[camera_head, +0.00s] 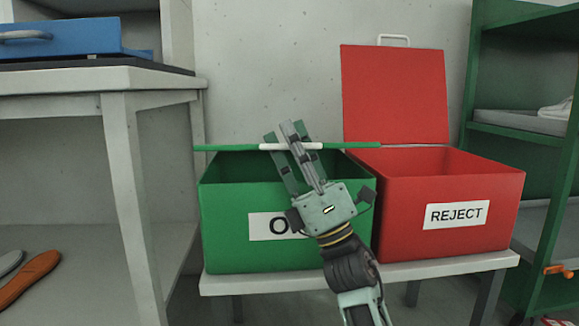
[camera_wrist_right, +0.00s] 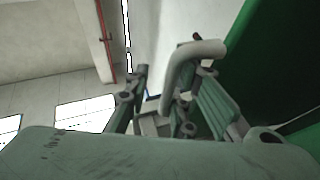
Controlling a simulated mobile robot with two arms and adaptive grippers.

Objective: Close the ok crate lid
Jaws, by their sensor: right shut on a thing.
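The green ok crate (camera_head: 230,235) stands on a low bench, its white label partly hidden behind my right arm. Its green lid (camera_head: 225,148) shows almost edge-on as a thin bar above the crate's opening, tilted partway, with the dark inside visible below it. My right gripper (camera_head: 281,131) reaches up across the crate's front and is shut on the lid's white handle (camera_head: 268,146). In the right wrist view the white handle (camera_wrist_right: 190,58) rises between the fingers, and the green lid (camera_wrist_right: 262,70) fills the right side. My left gripper is not in view.
The red reject crate (camera_head: 400,215) stands close on the right, its lid (camera_head: 395,95) upright. Both crates sit on the white bench (camera_head: 450,264). A green shelf (camera_head: 530,150) is at the right. A white table (camera_head: 110,85) with a blue case (camera_head: 60,38) is at the left.

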